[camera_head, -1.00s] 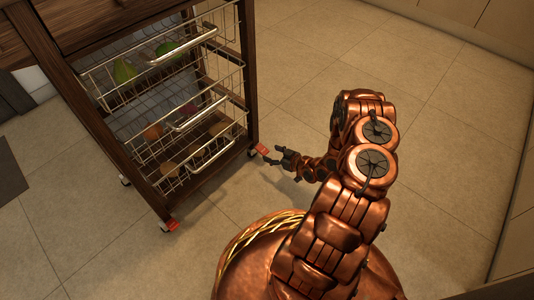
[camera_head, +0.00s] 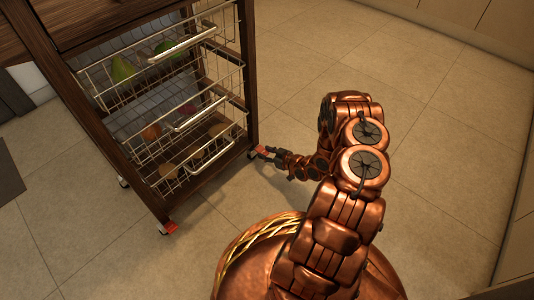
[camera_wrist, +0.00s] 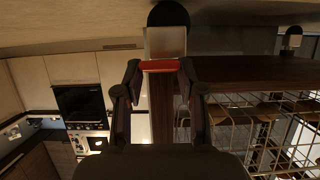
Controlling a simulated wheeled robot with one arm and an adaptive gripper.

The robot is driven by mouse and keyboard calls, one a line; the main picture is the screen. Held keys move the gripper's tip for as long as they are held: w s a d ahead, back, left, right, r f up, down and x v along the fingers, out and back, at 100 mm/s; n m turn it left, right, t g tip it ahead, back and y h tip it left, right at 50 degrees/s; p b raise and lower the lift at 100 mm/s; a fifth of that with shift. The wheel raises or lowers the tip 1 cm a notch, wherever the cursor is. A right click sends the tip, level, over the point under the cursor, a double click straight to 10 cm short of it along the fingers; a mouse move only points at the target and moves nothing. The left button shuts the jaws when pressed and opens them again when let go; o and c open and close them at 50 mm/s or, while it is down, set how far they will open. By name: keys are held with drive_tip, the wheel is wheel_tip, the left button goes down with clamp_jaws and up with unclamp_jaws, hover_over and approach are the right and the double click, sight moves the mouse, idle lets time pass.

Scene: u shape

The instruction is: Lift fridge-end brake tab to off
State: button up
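A dark wooden cart (camera_head: 100,140) stands on casters with red brake tabs. One red tab (camera_head: 261,149) is at the cart's near right corner, and it shows as a red bar across the caster (camera_wrist: 160,66) in the wrist view. My gripper (camera_head: 267,154) is at this tab, low by the floor. In the wrist view my gripper (camera_wrist: 160,75) is open, with one finger on each side of the red bar. I cannot tell whether the fingertips touch it. Another red tab (camera_head: 169,227) is on the near left caster. No fridge is identifiable.
The cart has several wire baskets (camera_head: 165,65) with pull handles, holding fruit. Another caster (camera_wrist: 292,38) shows at the right of the wrist view. Tiled floor (camera_head: 320,50) is free right of the cart. Cabinets (camera_head: 480,20) line the far right wall.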

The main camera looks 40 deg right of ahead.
sight(260, 150)
drive_tip(key=c, duration=0.5)
drive_tip(key=shift+r+p, duration=0.15)
drive_tip(key=shift+p, duration=0.15)
drive_tip(key=r+g+p, duration=0.1)
drive_tip(key=p, duration=0.2)
drive_tip(key=shift+w+r+g+p, duration=0.1)
drive_tip(key=shift+r+g+p, duration=0.15)
drive_tip(key=shift+g+p, duration=0.15)
drive_tip(key=g+p, duration=0.1)
drive_tip(key=p, duration=0.1)
drive_tip(key=r+g+h+p, duration=0.1)
drive_tip(key=p, duration=0.2)
drive_tip(key=g+p, duration=0.2)
drive_tip(key=p, duration=0.1)
drive_tip(key=shift+w+a+r, duration=0.1)
drive_tip(key=shift+w+r, duration=0.25)
drive_tip(key=p, duration=0.2)
drive_tip(key=g+p, duration=0.1)
drive_tip(key=p, duration=0.1)
drive_tip(key=shift+w+r+g+h, duration=0.15)
drive_tip(key=shift+g+h, duration=0.15)
drive_tip(key=shift+w+a+g+p, duration=0.15)
drive_tip(key=shift+g+p, duration=0.25)
drive_tip(key=shift+p, duration=0.45)
